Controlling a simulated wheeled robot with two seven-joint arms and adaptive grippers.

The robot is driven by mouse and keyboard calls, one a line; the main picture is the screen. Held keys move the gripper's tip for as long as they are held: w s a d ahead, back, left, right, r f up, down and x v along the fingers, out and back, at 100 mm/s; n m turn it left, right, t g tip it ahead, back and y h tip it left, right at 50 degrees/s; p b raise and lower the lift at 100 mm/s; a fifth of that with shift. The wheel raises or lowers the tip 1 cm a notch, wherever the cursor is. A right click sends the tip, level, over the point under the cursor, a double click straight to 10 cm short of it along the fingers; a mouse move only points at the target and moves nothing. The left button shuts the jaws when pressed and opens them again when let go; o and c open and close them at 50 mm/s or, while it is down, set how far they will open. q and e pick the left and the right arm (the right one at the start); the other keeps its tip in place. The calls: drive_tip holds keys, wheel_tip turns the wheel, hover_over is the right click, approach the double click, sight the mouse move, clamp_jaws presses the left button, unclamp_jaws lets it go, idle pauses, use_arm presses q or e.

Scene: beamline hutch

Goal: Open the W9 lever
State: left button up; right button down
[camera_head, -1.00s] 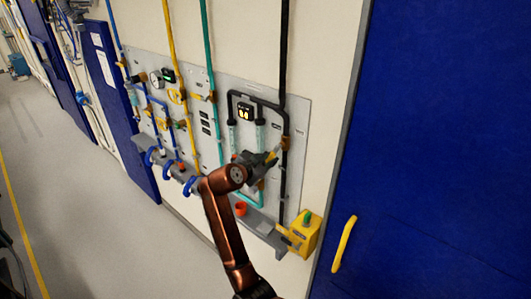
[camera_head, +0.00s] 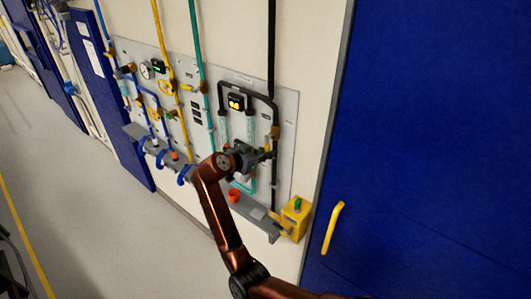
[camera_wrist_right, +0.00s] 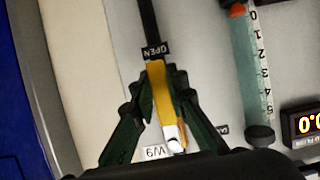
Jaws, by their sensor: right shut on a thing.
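The W9 lever is a yellow handle (camera_wrist_right: 161,92) with a white end at the bottom, in the right wrist view. It lies roughly in line with the black pipe (camera_wrist_right: 148,22), its upper end just below the OPEN label (camera_wrist_right: 155,50). The W9 label (camera_wrist_right: 156,151) is beside its lower end. My right gripper (camera_wrist_right: 165,72) is shut on the lever, one dark finger on each side. In the head view my right gripper (camera_head: 262,153) is at the black pipe on the panel's right side and hides most of the lever. My left gripper is out of view.
The grey panel (camera_head: 285,125) carries several coloured pipes and valves. A ledge (camera_head: 255,218) with a red cup (camera_head: 234,196) runs below. A yellow box (camera_head: 296,218) with a green top stands at lower right, beside the blue door (camera_head: 430,150). The floor at left is open.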

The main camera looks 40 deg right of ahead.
drive_tip(key=shift+f, duration=0.1)
drive_tip(key=c, duration=1.9)
unclamp_jaws()
drive_tip(key=v, duration=1.2)
drive_tip(key=shift+s, duration=0.1)
